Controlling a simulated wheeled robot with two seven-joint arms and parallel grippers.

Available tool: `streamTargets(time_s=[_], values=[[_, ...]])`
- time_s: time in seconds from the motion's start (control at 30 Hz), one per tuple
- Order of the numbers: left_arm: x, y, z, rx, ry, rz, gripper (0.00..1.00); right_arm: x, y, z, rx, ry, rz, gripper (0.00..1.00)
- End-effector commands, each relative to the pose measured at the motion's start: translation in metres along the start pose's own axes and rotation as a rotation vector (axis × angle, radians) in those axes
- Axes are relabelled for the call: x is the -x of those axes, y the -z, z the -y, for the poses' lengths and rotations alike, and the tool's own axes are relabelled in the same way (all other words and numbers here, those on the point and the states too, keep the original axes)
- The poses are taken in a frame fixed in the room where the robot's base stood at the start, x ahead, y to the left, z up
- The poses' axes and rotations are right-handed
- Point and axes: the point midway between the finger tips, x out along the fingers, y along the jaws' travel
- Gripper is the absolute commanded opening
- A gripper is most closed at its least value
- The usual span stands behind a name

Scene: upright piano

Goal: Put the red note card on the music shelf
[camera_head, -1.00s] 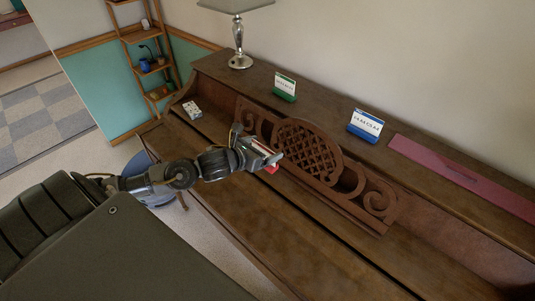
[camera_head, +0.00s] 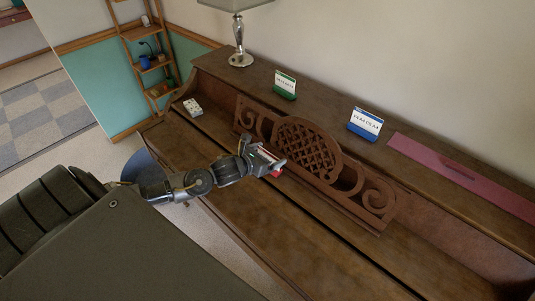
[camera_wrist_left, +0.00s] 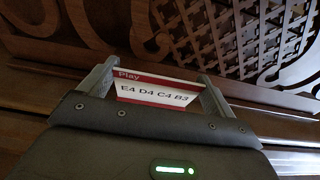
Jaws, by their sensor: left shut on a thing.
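My left gripper (camera_head: 272,160) is shut on the red note card (camera_head: 275,173), in front of the carved music shelf. The left wrist view shows the red note card (camera_wrist_left: 155,88) between the two fingers of the left gripper (camera_wrist_left: 155,80), with a red band reading "Play" and the notes "E4 D4 C4 B3". The music shelf (camera_head: 308,148) is a brown scrollwork panel with a lattice centre; its lattice also fills the top of the left wrist view (camera_wrist_left: 235,35). The card is held in front of the left part of the shelf. My right gripper is not in view.
A green card (camera_head: 284,86) and a blue card (camera_head: 365,124) stand on the piano top, with a lamp (camera_head: 239,45) at the left and a flat dark-red piece (camera_head: 465,176) at the right. A small white patterned item (camera_head: 193,108) lies left of the shelf.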

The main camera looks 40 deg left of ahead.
Motion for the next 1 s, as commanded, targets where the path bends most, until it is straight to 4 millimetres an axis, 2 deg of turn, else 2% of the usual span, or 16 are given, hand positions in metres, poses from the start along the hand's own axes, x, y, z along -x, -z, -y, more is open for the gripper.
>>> streamTargets(time_s=[0.07, 0.1, 0.17, 0.47, 0.53, 1.0], values=[[-0.001, 0.002, 0.0, 0.0, 0.0, 0.0, 0.57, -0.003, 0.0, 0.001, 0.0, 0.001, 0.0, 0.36], [-0.001, 0.003, 0.0, 0.0, 0.0, 0.0, 0.91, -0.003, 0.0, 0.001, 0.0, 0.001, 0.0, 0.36], [-0.001, 0.002, 0.0, 0.0, 0.0, 0.0, 0.99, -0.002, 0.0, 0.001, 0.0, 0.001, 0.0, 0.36], [0.001, -0.003, 0.0, 0.0, 0.0, 0.0, 1.0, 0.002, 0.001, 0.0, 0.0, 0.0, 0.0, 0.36], [0.007, 0.001, 0.0, -0.002, 0.001, -0.001, 1.0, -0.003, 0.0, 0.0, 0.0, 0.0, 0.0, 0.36], [0.099, 0.003, 0.0, -0.002, 0.002, -0.004, 1.0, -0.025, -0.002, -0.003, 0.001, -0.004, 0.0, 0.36]])
